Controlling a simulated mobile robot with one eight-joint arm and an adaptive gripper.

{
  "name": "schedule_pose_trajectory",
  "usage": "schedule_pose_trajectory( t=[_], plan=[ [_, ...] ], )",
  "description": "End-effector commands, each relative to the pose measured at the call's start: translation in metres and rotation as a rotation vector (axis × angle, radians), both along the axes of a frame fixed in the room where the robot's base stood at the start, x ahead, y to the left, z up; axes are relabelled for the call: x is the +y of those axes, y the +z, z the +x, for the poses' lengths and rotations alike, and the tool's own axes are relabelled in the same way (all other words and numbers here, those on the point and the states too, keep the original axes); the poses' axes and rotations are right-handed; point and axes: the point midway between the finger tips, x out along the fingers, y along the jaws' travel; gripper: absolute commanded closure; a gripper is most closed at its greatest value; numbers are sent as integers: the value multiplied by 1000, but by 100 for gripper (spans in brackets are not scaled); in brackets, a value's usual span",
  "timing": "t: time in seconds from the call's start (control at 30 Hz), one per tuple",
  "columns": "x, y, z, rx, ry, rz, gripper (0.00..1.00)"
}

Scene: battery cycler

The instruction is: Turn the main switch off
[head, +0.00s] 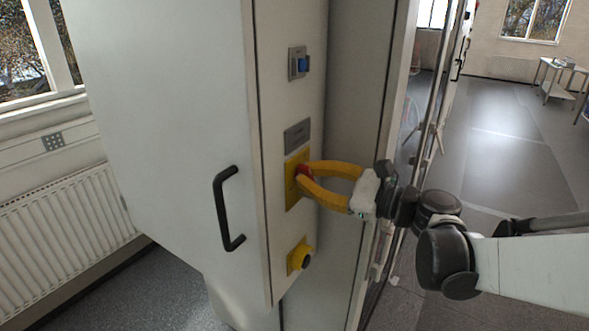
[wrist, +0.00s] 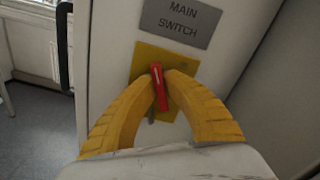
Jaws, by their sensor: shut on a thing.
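The main switch is a red handle (wrist: 159,88) on a yellow plate (wrist: 145,58), below a grey label reading MAIN SWITCH (wrist: 180,20) in the wrist view. The handle stands near upright, tilted slightly. In the head view the red handle (head: 304,172) shows on the yellow plate (head: 291,190) on the cabinet's narrow front. My gripper (head: 305,173) reaches in from the right, its yellow fingers closed on the handle from both sides. The fingertips also show at the handle in the wrist view (wrist: 160,80). They hide part of the plate.
A blue switch (head: 303,64) sits above on the cabinet panel. A black door handle (head: 226,208) sticks out at left. A radiator (head: 65,225) is by the window. Open floor lies at right.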

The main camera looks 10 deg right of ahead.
Motion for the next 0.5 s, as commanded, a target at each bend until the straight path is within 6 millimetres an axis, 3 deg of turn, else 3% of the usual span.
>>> schedule_pose_trajectory(
  t=[0.5],
  plan=[
    [1,-1,-1,-327,0,-302,100]
  ],
)
